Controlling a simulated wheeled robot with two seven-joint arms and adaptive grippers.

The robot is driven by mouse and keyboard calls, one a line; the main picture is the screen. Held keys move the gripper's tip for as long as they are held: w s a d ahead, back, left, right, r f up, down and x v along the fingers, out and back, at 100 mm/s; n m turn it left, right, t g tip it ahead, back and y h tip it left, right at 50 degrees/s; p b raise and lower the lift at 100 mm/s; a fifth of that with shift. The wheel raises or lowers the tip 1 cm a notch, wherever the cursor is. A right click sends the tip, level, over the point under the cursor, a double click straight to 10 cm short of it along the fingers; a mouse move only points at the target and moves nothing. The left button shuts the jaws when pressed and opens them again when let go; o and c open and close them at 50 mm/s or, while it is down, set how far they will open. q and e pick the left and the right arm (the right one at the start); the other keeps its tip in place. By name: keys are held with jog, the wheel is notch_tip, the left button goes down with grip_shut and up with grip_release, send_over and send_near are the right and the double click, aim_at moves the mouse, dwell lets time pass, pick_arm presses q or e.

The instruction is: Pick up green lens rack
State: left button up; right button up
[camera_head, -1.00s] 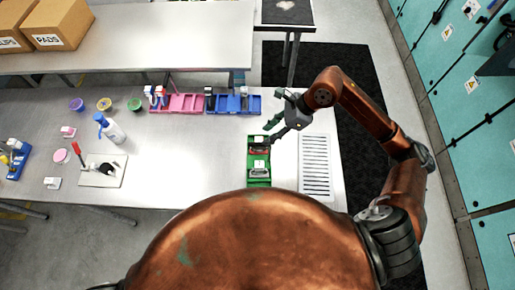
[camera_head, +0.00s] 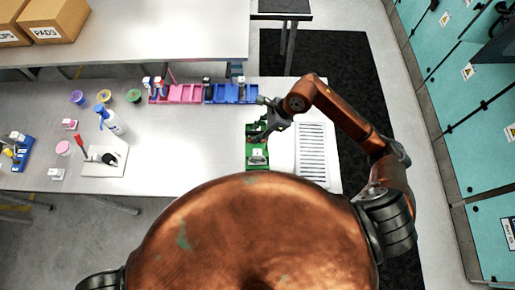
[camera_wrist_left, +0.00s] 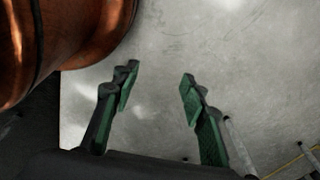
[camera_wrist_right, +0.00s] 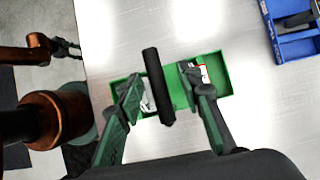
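The green lens rack (camera_head: 257,148) sits on the table, left of a white slotted panel. In the right wrist view the rack (camera_wrist_right: 222,84) lies below my right gripper (camera_wrist_right: 160,80), with a dark bar-shaped handle (camera_wrist_right: 158,87) rising between the open fingers. The fingers stand on either side of the bar and do not look closed on it. A white item with a red edge (camera_wrist_right: 203,73) lies in the rack; another pale item is partly hidden by the left finger. My left gripper (camera_wrist_left: 157,85) is open and empty, and is out of the head view.
The white slotted panel (camera_head: 313,152) is right of the rack. A blue rack (camera_head: 230,93) and a pink rack (camera_head: 182,93) stand behind. A spray bottle (camera_head: 111,121), small cups and a white board (camera_head: 107,161) are at left. The middle of the table is clear.

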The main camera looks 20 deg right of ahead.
jog(key=c, duration=0.6)
grip_shut()
pick_arm(q)
jog(key=shift+s, duration=0.55)
jog(key=shift+s, duration=0.15)
pick_arm(e)
jog(key=shift+r, duration=0.1)
